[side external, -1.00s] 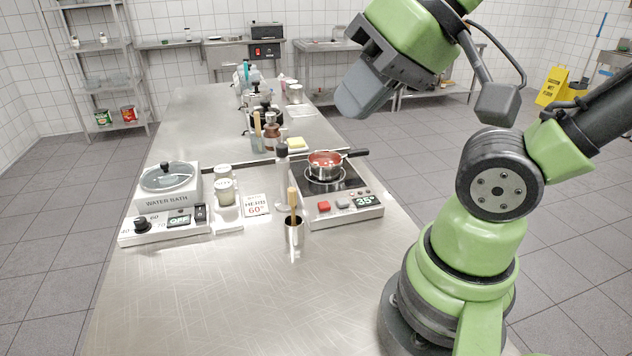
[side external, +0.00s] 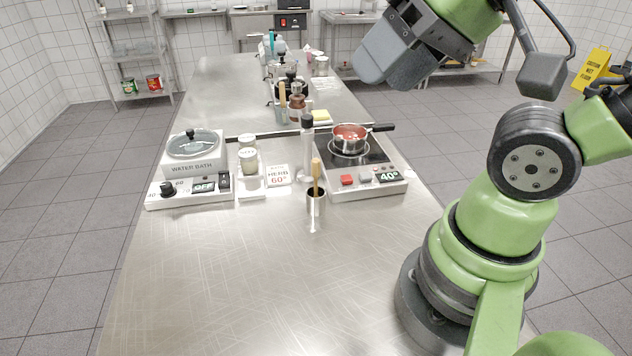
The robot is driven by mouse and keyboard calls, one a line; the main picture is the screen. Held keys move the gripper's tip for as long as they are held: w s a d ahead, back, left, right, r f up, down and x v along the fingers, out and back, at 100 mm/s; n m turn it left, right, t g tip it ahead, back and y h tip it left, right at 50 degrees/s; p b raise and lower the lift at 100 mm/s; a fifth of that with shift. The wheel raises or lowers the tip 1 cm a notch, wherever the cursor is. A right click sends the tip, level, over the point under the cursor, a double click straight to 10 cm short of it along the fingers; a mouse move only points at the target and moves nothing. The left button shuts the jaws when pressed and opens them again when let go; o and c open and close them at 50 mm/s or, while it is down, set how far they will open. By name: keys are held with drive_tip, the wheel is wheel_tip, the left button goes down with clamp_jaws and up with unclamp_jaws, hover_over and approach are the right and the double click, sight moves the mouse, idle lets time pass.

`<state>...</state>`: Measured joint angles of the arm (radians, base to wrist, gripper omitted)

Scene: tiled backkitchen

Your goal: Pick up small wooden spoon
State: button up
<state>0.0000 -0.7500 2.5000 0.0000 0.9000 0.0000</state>
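A wooden spoon handle (side external: 316,175) stands upright in a small metal cup (side external: 316,203) on the steel table, in front of the hotplate. The spoon's lower end is hidden in the cup. A second wooden handle (side external: 282,102) stands farther back, beside a brown bottle. My gripper (side external: 385,62) is at the top of the side view, raised well above the table and apart from the spoon. Its grey end points down to the left. The fingers cannot be made out, so I cannot tell whether it is open or shut.
A red-filled pot (side external: 349,137) sits on the hotplate (side external: 368,178), its handle pointing right. A water bath (side external: 190,165) is at left. Jars (side external: 248,160), a "HERB 60°" card (side external: 278,176) and a tall grey cylinder (side external: 307,150) stand between. The front table (side external: 250,280) is clear.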

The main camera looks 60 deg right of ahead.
drive_tip(key=n+g+h, duration=0.2)
drive_tip(key=n+g, duration=0.5)
drive_tip(key=n, duration=0.6)
hover_over(316, 160)
drive_tip(key=f, duration=1.3)
drive_tip(key=shift+w+d+f, duration=0.15)
drive_tip(key=shift+d+f, duration=0.15)
wheel_tip(316, 160, down, 5)
drive_tip(key=shift+r, duration=0.2)
drive_tip(key=f, duration=0.6)
drive_tip(key=shift+a, duration=0.25)
drive_tip(key=shift+r, duration=0.1)
clamp_jaws()
